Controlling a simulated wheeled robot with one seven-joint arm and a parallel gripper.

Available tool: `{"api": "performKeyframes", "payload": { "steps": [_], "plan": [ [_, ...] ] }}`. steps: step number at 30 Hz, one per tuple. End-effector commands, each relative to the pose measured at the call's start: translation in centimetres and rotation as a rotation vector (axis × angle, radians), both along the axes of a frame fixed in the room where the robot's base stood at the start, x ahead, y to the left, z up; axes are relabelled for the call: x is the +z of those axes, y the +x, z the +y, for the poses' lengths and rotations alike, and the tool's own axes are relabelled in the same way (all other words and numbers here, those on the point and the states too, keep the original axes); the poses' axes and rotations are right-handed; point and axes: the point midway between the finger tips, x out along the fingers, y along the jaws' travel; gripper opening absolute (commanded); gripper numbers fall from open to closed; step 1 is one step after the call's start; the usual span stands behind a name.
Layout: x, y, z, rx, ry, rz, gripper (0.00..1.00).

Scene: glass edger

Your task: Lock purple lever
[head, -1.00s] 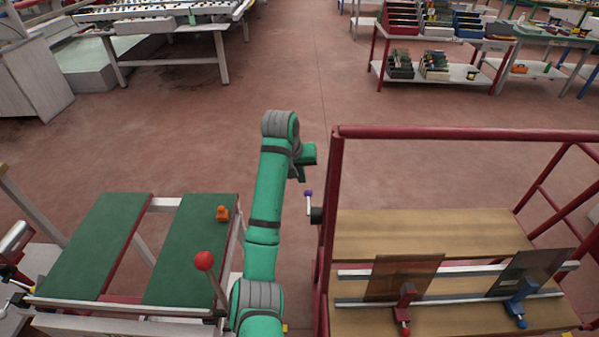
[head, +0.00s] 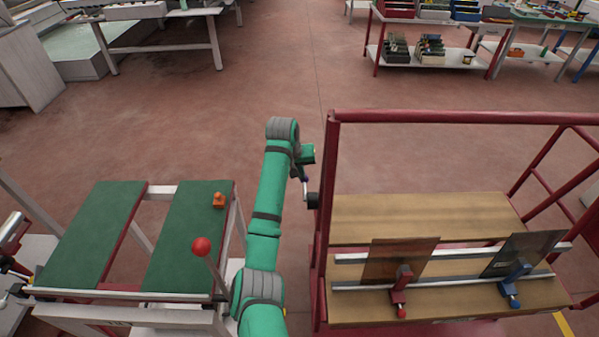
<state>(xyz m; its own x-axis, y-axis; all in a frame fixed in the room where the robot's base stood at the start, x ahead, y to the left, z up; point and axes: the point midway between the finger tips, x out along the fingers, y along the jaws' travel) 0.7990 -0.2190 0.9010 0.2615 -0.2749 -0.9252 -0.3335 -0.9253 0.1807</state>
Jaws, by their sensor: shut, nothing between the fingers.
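The purple lever is a thin grey handle with a small purple knob (head: 305,181) on a black block (head: 312,200), at the left post of the red frame. The handle points up in the picture, leaning slightly left. My gripper (head: 301,177) is at the end of the green arm, its dark fingers shut and empty. The fingertips are right at the purple knob, partly overlapping it in the picture. I cannot tell whether they touch it.
The red metal frame (head: 460,117) stands right, with wooden boards, two glass panes and a red (head: 402,280) and a blue clamp (head: 516,280). A bench with green panels (head: 190,235), an orange piece (head: 219,200) and a red-knobbed lever (head: 201,247) stands left. Open floor lies beyond.

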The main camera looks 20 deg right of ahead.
Motion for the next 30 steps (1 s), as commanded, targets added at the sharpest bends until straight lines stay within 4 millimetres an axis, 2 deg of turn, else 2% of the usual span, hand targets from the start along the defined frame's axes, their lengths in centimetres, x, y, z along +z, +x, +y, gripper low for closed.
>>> {"api": "performKeyframes", "payload": {
  "steps": [8, 19, 23, 30],
  "plan": [
    [-1.4, 0.8, -0.5, -0.003, -0.001, 0.001, 0.00],
    [-1.3, 1.0, 0.1, 0.004, 0.001, 0.001, 0.00],
    [-0.1, 0.9, 0.3, 0.003, -0.001, -0.001, 0.00],
    [4.6, 0.3, 1.0, -0.001, -0.003, -0.007, 0.00]
  ]
}}
